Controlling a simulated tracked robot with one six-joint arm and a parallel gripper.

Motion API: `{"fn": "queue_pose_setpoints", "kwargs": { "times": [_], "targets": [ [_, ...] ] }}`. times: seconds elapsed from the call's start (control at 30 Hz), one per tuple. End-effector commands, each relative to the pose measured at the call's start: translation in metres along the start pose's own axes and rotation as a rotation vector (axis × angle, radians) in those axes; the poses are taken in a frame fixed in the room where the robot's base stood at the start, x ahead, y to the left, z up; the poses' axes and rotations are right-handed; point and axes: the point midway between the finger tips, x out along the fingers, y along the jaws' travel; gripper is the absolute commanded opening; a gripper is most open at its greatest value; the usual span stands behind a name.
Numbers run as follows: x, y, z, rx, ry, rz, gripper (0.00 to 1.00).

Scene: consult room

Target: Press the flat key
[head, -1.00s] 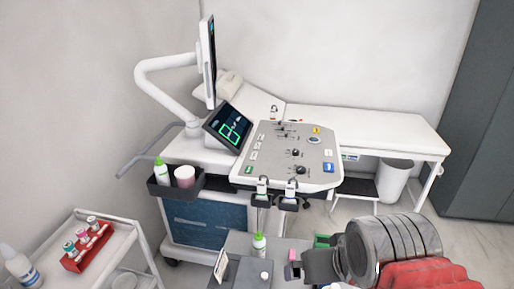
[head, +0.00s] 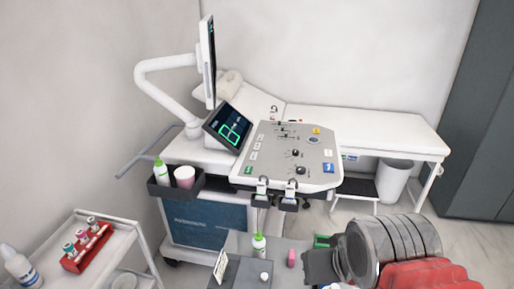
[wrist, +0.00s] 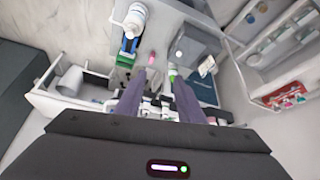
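The ultrasound console's tilted control panel (head: 272,170) is in the middle of the head view. It bears several small keys and knobs: a yellow key (head: 316,131), a larger blue key (head: 328,168), and small green and white keys along its left side. I cannot tell which one is called the flat key. My gripper (wrist: 158,78) shows in the wrist view with its two long fingers apart and nothing between them. In the head view my arm is at the lower right, nearer than the panel and apart from it. The fingertips are not clear there.
A grey tabletop (head: 240,243) in front holds a green-capped bottle (head: 258,246) and a pink item (head: 291,258), close to my gripper. Probe holders (head: 262,198) stick out from the panel's front edge. A white cart (head: 110,243) with a red rack stands left.

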Motion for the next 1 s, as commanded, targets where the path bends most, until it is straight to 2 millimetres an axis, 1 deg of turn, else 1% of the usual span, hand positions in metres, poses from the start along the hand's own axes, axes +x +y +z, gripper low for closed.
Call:
{"fn": "queue_pose_setpoints", "kwargs": {
  "times": [0.03,0.07,0.47,1.0],
  "targets": [
    [0.0000,0.0000,0.0000,0.000,0.000,0.000,0.31],
    [0.0000,0.0000,0.0000,0.000,0.000,0.000,0.29],
    [0.0000,0.0000,0.0000,0.000,0.000,0.000,0.01],
    [0.0000,0.0000,0.0000,0.000,0.000,0.000,0.00]
  ]
}}
